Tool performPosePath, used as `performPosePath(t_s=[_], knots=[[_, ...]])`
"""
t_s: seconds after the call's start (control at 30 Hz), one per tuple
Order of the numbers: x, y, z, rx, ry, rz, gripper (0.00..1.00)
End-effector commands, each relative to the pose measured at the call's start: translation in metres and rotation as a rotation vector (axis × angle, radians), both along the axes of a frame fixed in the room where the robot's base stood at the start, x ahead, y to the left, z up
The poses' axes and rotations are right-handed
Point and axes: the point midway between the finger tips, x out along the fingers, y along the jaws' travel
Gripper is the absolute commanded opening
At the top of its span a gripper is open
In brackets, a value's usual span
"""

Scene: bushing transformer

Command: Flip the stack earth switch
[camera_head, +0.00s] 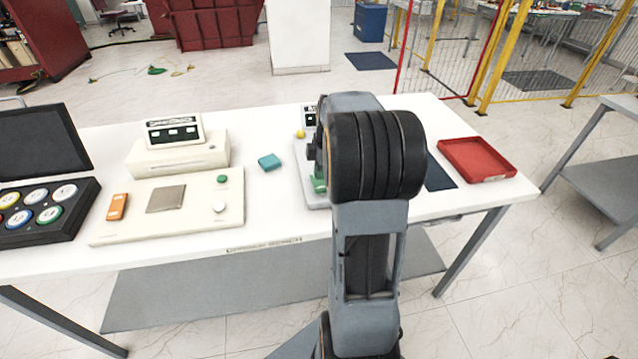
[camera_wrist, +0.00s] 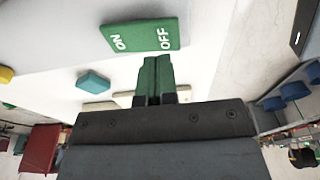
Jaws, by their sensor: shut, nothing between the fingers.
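A green rocker plate marked ON and OFF (camera_wrist: 142,36) sits on a pale panel in the wrist view. The OFF end is at the right of the plate. My gripper (camera_wrist: 157,60) is shut and empty, its green fingertips just below the plate near the OFF end. I cannot tell whether they touch it. In the head view my arm hides most of the grey-white unit (camera_head: 290,173) on the table. A green part (camera_head: 318,185) shows beside my arm there.
A teal block (camera_head: 270,162) lies left of the unit. A cream console (camera_head: 178,153), a control board (camera_head: 190,205) and a black button case (camera_head: 45,215) stand further left. A red tray (camera_head: 477,158) is at the right table end.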

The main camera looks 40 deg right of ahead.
Motion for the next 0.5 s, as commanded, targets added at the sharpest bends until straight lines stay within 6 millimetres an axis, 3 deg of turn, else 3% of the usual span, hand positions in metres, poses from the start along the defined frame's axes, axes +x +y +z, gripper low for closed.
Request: performPosePath(t_s=[0.5], knots=[[0.0, 0.0001, -0.0087, 0.0, 0.0, 0.0, 0.0]])
